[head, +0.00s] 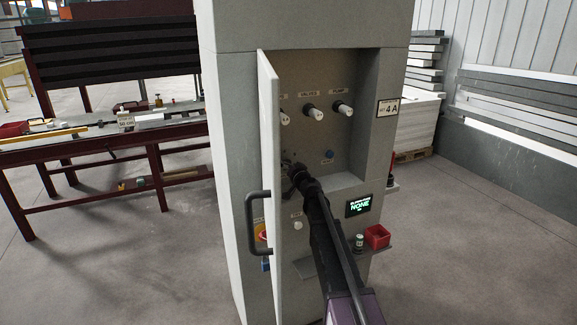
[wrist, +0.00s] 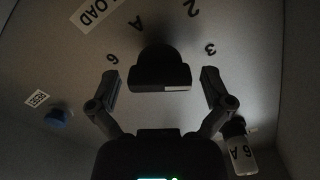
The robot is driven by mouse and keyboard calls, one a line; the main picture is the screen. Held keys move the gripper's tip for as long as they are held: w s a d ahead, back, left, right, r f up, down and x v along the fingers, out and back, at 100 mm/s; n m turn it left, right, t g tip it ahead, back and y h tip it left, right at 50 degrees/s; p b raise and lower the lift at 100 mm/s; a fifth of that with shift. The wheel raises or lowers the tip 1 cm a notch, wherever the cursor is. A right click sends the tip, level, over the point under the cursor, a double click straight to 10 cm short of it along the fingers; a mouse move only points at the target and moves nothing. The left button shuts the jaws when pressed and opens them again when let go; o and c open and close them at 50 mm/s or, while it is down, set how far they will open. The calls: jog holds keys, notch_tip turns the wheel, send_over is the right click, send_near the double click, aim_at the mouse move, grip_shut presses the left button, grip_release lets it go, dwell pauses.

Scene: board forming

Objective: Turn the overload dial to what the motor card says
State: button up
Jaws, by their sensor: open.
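The black overload dial (wrist: 160,66) is in the middle of the wrist view, with 6, A, 2 and 3 printed around it and part of a label ending in "LOAD". A small white mark shows on its near edge. My gripper (wrist: 159,76) is open, one finger on each side of the dial; I cannot tell whether they touch it. In the head view my gripper (head: 292,174) reaches into the open cabinet and hides the dial. A card (head: 388,107) on the cabinet front reads 4 A; its upper line is too small to read.
The open cabinet door (head: 269,180) with its dark handle (head: 255,222) stands left of my arm. White-capped fuses (head: 313,111) line the panel above. A blue button (wrist: 57,118) and a fuse marked 6 A (wrist: 240,150) flank my gripper. A display (head: 359,206) reads NONE.

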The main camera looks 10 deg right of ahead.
jog(key=shift+w+a, duration=0.1)
jog(key=shift+w, duration=0.3)
jog(key=c, duration=1)
jog(key=shift+c, duration=0.2)
jog(key=shift+m, duration=0.3)
jog(key=m, duration=0.5)
jog(key=shift+m, duration=0.4)
jog(key=m, duration=0.5)
jog(key=shift+w+m, duration=0.1)
jog(key=shift+m, duration=0.2)
